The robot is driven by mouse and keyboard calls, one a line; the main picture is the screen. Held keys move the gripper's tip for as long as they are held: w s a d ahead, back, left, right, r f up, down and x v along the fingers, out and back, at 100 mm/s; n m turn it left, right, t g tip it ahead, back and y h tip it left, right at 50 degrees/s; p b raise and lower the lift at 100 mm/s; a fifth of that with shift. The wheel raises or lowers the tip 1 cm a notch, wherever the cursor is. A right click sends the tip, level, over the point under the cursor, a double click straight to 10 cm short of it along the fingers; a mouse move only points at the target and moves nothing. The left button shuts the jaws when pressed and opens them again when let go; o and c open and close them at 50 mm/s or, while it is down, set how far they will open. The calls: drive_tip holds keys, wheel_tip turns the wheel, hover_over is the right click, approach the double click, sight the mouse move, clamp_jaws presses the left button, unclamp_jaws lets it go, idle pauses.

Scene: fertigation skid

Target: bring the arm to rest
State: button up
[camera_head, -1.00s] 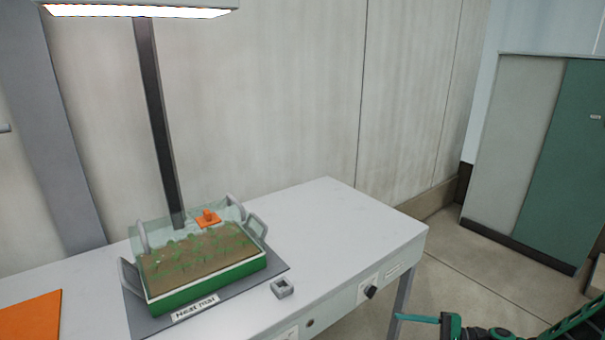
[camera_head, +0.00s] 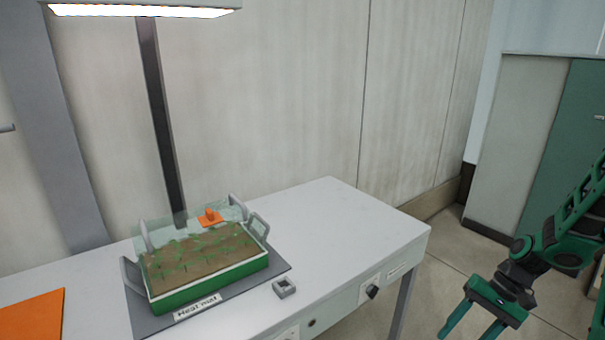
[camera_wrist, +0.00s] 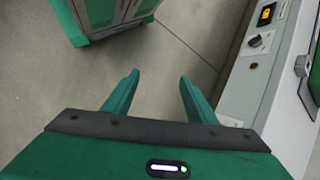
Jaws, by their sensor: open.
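My gripper (camera_head: 468,325) is at the lower right of the head view, past the right end of the bench and clear of it. Its two green fingers are spread apart and empty, pointing down.
The white bench (camera_head: 345,235) holds a green seedling tray (camera_head: 210,283) on a dark heat mat, a small grey square piece (camera_head: 284,288) and an orange sheet (camera_head: 30,315). A dark knob (camera_head: 372,292) sticks out of its front. A green-grey cabinet (camera_head: 510,150) stands behind my arm.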

drive_tip(key=s+d+r+t+h, duration=0.2)
drive_tip(key=s+r+h, duration=0.3)
drive_tip(key=s+r, duration=1.3)
drive_tip(key=shift+s+d+r+m+h, duration=0.3)
drive_tip(key=shift+d+r+h, duration=0.1)
drive_tip(key=shift+d+r, duration=0.25)
